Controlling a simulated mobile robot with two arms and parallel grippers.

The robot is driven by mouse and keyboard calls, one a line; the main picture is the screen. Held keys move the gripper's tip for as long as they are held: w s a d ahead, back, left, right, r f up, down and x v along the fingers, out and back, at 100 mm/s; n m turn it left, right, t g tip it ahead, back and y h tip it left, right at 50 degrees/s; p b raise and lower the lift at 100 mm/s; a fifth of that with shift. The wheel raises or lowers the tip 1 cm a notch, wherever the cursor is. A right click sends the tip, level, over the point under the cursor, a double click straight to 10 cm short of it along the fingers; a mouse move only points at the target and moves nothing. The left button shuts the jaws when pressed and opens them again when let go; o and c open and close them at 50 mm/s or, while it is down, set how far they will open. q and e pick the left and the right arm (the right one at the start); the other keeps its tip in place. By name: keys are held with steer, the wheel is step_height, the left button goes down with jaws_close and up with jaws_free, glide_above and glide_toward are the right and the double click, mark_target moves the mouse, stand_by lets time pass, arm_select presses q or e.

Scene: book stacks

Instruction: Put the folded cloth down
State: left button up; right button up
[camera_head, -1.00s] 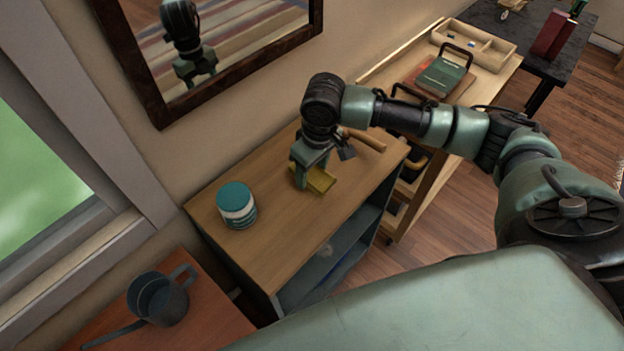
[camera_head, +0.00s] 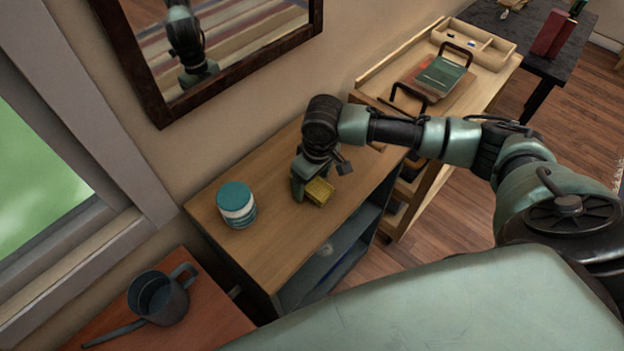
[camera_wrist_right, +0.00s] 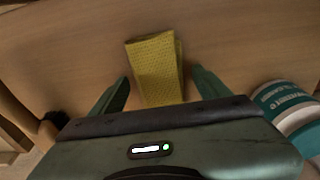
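The folded cloth (camera_head: 319,191) is yellow and lies on the top of the wooden bookcase (camera_head: 262,251). In the right wrist view the cloth (camera_wrist_right: 155,69) shows its dimpled surface and folded layers. My right gripper (camera_head: 322,180) is at the cloth, close above the wood. In the wrist view its two fingers (camera_wrist_right: 160,90) stand wide apart, with the near part of the cloth between them and a gap on each side. The cloth's near end is hidden behind the gripper body. My left gripper is not in view.
A teal and white jar (camera_head: 237,205) stands left of the gripper, also in the wrist view (camera_wrist_right: 287,108). A framed mirror (camera_head: 225,45) hangs behind. A watering can (camera_head: 160,297) is on the lower left table. Bare wood lies in front of the cloth.

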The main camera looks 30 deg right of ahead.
mark_target(317, 185)
steer(key=shift+r, duration=0.1)
step_height(317, 185, up, 12)
steer(key=s, duration=0.1)
steer(key=shift+s+d, duration=0.2)
steer(key=shift+d, duration=0.05)
stand_by(0.6)
